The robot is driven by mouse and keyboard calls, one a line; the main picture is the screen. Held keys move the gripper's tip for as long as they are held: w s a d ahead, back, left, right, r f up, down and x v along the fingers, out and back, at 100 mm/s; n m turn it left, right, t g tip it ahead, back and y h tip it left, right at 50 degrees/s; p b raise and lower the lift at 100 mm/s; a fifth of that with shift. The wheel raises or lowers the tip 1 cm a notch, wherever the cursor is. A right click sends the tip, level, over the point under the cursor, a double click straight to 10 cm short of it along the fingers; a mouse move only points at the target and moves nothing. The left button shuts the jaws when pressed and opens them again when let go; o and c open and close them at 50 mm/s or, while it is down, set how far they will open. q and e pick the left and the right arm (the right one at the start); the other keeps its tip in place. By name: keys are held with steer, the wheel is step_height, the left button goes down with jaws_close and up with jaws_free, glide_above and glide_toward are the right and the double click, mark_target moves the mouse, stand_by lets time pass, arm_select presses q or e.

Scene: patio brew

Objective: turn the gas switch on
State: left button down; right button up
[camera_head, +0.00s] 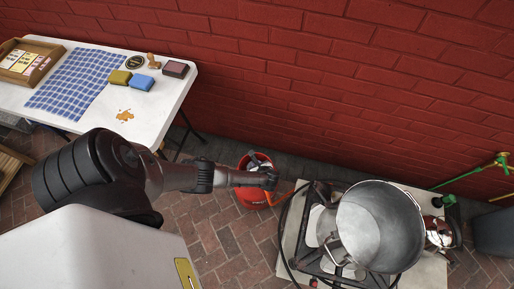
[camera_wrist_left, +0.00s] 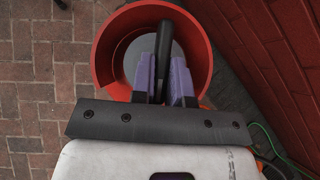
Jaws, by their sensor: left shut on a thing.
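My left gripper (camera_head: 268,180) is over a red round container (camera_head: 248,197) on the brick floor. In the left wrist view, its purple-padded fingers (camera_wrist_left: 166,82) are shut on a dark elongated thing (camera_wrist_left: 165,42) that stands out over the open top of the red container (camera_wrist_left: 108,62). The lower part of this dark thing is hidden between the fingers. I cannot tell whether it is the gas switch, and I make out no switch for certain elsewhere. A black-framed burner (camera_head: 312,254) carries a large steel pot (camera_head: 378,228). My right gripper is not in view.
A white table (camera_head: 160,98) at the upper left bears a blue checked cloth, sponges and a wooden tray. A shiny metal vessel (camera_head: 440,232) stands right of the pot. Black hose lies around the burner.

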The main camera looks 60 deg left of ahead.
arm_select(q)
steer(key=c, duration=1.1)
jaws_free()
steer(key=shift+a, duration=0.1)
steer(key=shift+d+r+p, duration=0.35)
steer(key=shift+r, duration=0.05)
steer(key=shift+p+v, duration=2.6)
steer(key=shift+v, duration=3.75)
